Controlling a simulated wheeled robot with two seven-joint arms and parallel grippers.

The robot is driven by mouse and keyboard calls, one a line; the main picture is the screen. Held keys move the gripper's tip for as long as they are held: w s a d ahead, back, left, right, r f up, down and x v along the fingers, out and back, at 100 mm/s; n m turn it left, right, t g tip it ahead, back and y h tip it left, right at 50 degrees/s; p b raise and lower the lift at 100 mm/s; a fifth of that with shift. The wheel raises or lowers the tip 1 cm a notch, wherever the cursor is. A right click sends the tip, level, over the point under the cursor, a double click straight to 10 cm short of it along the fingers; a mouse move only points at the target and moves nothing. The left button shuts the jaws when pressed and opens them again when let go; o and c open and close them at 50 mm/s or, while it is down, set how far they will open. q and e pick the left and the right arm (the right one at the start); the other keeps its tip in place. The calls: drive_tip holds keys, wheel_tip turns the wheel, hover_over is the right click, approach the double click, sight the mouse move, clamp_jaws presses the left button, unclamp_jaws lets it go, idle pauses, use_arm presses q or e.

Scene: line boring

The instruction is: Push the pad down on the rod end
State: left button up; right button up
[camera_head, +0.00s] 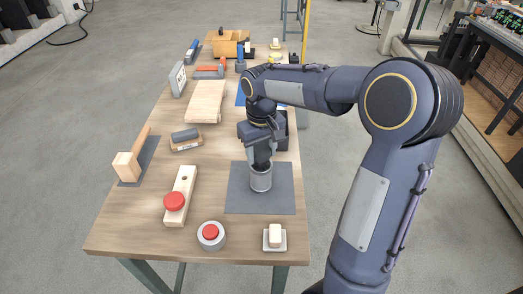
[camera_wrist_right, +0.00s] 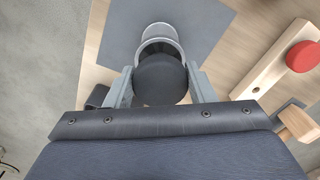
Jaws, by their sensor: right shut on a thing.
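My right gripper (camera_head: 261,150) points down over the grey mat (camera_head: 237,200) near the front of the table. It is shut on a dark round piece, which looks like the pad (camera_wrist_right: 160,84); the fingers lie on either side of it in the wrist view. Directly below is a grey metal cylinder (camera_head: 261,181) standing upright on the mat; its rim also shows beyond the pad in the wrist view (camera_wrist_right: 161,42). I cannot tell whether the pad touches anything inside the cylinder. No rod end can be made out. My left gripper is not in view.
A wooden strip with a red knob (camera_head: 174,202) lies left of the mat. A red button in a grey ring (camera_head: 211,235) and a white block on a small plate (camera_head: 275,237) stand at the front. A wooden block (camera_head: 126,166) is at the left edge.

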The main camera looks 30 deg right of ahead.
drive_tip(key=o, duration=1.1)
drive_tip(key=shift+f, duration=0.2)
drive_tip(key=shift+c, duration=0.2)
drive_tip(key=shift+r, duration=0.2)
wheel_tip(320, 180, up, 8)
drive_tip(key=p, duration=0.7)
drive_tip(key=shift+f, duration=0.1)
drive_tip(key=shift+s, duration=0.3)
drive_tip(key=s+a+f+t+y+b, duration=0.1)
drive_tip(key=s+a+t+y, duration=0.1)
drive_tip(key=s, duration=0.8)
drive_tip(key=s+a+f+m+t+y+b, duration=0.1)
drive_tip(key=s+a, duration=0.4)
drive_tip(key=s, duration=0.6)
drive_tip(key=t+b, duration=0.1)
drive_tip(key=t, duration=0.1)
drive_tip(key=shift+a+t+y, duration=0.15)
drive_tip(key=shift+t+y, duration=0.15)
drive_tip(key=shift+y, duration=0.1)
